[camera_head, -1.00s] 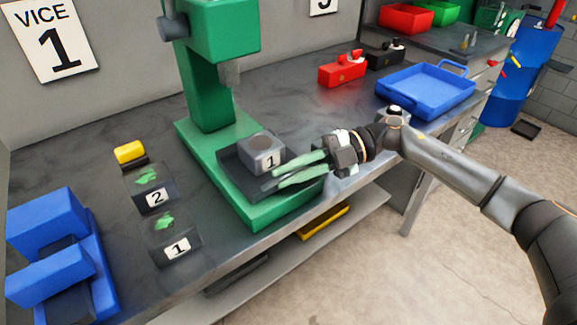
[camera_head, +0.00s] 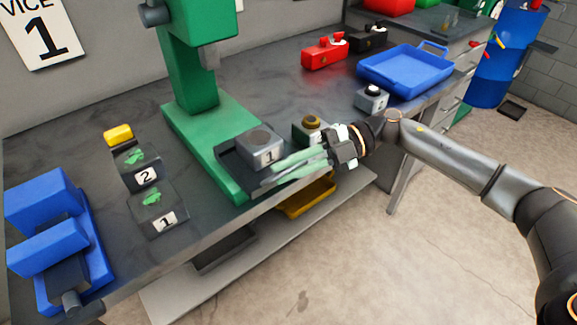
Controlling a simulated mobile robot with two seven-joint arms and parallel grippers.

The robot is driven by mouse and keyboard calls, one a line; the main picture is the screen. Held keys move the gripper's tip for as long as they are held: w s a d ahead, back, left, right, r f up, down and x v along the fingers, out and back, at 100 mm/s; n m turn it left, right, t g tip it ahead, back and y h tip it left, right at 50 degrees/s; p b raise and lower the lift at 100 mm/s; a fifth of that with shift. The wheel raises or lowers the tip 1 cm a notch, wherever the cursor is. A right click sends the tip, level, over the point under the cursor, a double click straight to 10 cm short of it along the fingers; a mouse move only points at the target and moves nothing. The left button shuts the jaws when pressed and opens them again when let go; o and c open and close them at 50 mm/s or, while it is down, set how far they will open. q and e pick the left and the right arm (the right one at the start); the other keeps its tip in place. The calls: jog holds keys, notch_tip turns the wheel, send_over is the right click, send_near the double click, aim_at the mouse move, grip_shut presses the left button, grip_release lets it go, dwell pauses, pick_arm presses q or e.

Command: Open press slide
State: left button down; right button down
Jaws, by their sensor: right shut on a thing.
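The green press (camera_head: 195,70) stands on the workbench with its column at the back and its base (camera_head: 205,130) reaching forward. Its dark slide (camera_head: 235,160) carries a grey block marked 1 (camera_head: 260,147) and sits toward the front right of the base, in front of the ram. My right gripper (camera_head: 275,172) has its pale green fingers at the slide's front right edge and is shut on it. The fingers hide the exact hold. My left gripper is not in view.
Dark blocks numbered 2 (camera_head: 138,167) and 1 (camera_head: 160,210) and a blue vice (camera_head: 60,235) stand left. A green box with a brass knob (camera_head: 312,124), a grey button box (camera_head: 371,98) and a blue tray (camera_head: 405,72) lie right. Floor in front is open.

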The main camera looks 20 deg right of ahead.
jog(key=c, duration=0.9)
grip_release()
jog(key=shift+d, duration=0.1)
pick_arm(q)
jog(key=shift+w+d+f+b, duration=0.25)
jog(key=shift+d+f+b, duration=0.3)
jog(key=shift+b, duration=0.4)
pick_arm(e)
jog(key=v, duration=1.2)
jog(key=shift+d+r, duration=0.1)
jog(key=shift+d, duration=0.1)
jog(key=shift+d, duration=0.1)
